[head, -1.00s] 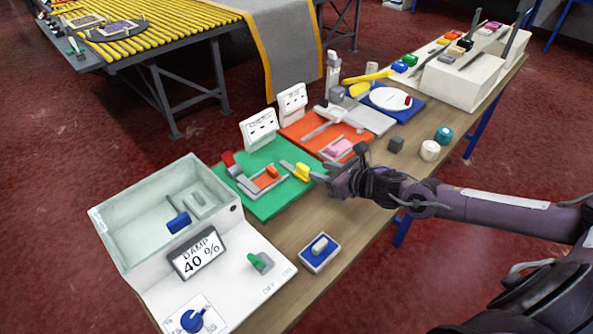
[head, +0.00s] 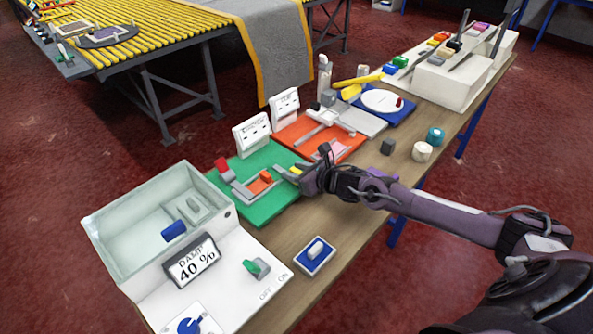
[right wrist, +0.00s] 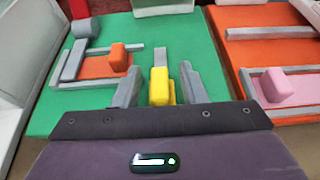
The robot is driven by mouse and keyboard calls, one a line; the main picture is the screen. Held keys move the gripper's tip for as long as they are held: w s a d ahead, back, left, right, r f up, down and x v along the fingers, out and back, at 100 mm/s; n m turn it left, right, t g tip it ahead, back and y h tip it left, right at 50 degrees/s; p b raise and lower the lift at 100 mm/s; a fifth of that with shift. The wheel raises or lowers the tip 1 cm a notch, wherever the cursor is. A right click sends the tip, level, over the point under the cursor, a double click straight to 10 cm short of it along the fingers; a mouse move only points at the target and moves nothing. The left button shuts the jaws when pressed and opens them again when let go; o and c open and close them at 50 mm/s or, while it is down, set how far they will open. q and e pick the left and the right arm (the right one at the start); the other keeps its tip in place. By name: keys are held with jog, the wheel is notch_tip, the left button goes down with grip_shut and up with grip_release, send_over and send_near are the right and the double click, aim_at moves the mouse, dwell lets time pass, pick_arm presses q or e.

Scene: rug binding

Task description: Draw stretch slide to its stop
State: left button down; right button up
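A yellow block (head: 295,170), which looks like a slide's handle, is at the right edge of the green board (head: 262,210). My right gripper (head: 286,173) is at that edge and partly hides the block in the head view. In the right wrist view the yellow block (right wrist: 160,87) stands between the two grey fingers of my right gripper (right wrist: 160,85). Gaps show on both sides, so the gripper is open around it and not gripping. A thin grey bar (right wrist: 160,56) lies just beyond the block. My left gripper is not in view.
Left on the green board, an orange block (right wrist: 119,57) sits in a grey frame, beside a red block on a grey lever (right wrist: 79,9). The orange board (head: 290,128) with a pink block (right wrist: 276,85) adjoins on the right. A damp box (head: 150,225) stands at front left.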

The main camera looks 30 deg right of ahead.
grip_shut()
jog(key=d+b, duration=0.1)
jog(key=w+d+b, duration=0.1)
jog(key=d+b, duration=0.1)
jog(key=w+d+b, duration=0.1)
jog(key=d+b, duration=0.1)
jog(key=shift+d+f, duration=0.1)
jog(key=shift+f, duration=0.2)
jog(key=shift+d+r, duration=0.1)
jog(key=shift+d, duration=0.2)
jog(key=shift+r, duration=0.25)
jog(key=shift+d, duration=0.1)
grip_release()
jog(key=shift+w+d+f, duration=0.1)
jog(key=shift+d, duration=0.05)
